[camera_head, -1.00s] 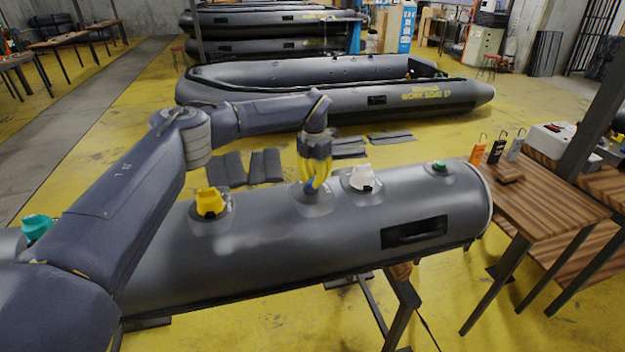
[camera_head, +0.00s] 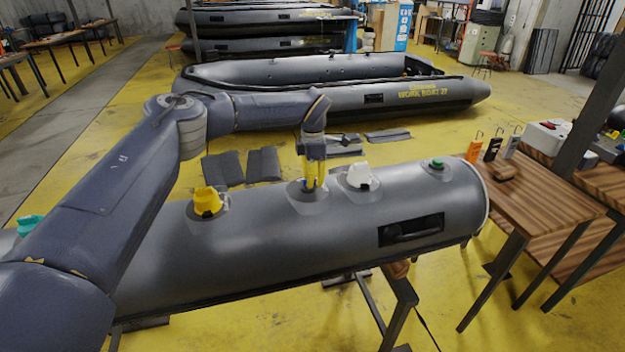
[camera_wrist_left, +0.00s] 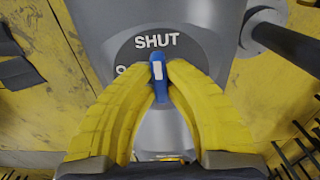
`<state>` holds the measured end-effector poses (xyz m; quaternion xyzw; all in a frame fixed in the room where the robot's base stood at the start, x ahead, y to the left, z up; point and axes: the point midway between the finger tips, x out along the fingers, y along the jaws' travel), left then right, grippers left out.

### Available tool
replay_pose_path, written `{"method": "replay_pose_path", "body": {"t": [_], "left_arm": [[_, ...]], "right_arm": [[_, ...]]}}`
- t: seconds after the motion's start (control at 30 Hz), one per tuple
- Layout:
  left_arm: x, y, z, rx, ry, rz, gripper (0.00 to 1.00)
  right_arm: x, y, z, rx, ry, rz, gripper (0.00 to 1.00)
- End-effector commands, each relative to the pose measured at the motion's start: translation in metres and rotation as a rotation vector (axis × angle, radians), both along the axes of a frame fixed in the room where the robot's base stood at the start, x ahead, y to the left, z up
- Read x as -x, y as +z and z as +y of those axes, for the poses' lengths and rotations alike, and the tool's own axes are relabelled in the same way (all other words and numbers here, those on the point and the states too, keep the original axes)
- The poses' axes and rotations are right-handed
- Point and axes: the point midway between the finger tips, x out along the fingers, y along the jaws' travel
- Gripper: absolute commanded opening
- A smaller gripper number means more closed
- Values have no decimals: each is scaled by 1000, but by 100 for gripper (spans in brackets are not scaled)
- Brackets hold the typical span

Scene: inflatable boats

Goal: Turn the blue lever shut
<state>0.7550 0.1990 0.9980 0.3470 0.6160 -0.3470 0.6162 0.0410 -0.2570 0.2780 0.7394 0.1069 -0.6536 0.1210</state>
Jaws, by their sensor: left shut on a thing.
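My left gripper (camera_head: 313,180) points down at the top of the grey tube (camera_head: 290,235), between the yellow valve (camera_head: 207,202) and the white valve (camera_head: 360,177). In the left wrist view its yellow fingers (camera_wrist_left: 157,85) are shut on the blue lever (camera_wrist_left: 158,78), one on each side of it. The lever has a white stripe and stands in line with the word SHUT (camera_wrist_left: 156,41) on a dark round plate. Another word at the plate's left is mostly hidden by a finger. In the head view the lever is hidden between the fingers. My right gripper is not in view.
A green valve (camera_head: 437,164) sits at the tube's right end and a teal one (camera_head: 30,224) at the left. A wooden table (camera_head: 545,200) with tags stands at the right. A grey inflatable boat (camera_head: 420,97) lies behind on the yellow floor.

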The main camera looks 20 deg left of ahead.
Motion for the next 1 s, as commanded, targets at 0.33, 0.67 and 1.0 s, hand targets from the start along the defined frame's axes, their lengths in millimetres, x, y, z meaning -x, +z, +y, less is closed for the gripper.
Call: {"method": "replay_pose_path", "body": {"t": [0.33,0.67,1.0], "left_arm": [[1,-1,0,0,-25,1,0],[1,-1,0,0,-24,1,25],[0,0,0,0,-23,0,36]], "right_arm": [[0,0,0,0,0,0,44],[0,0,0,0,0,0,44],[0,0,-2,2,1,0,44]]}}
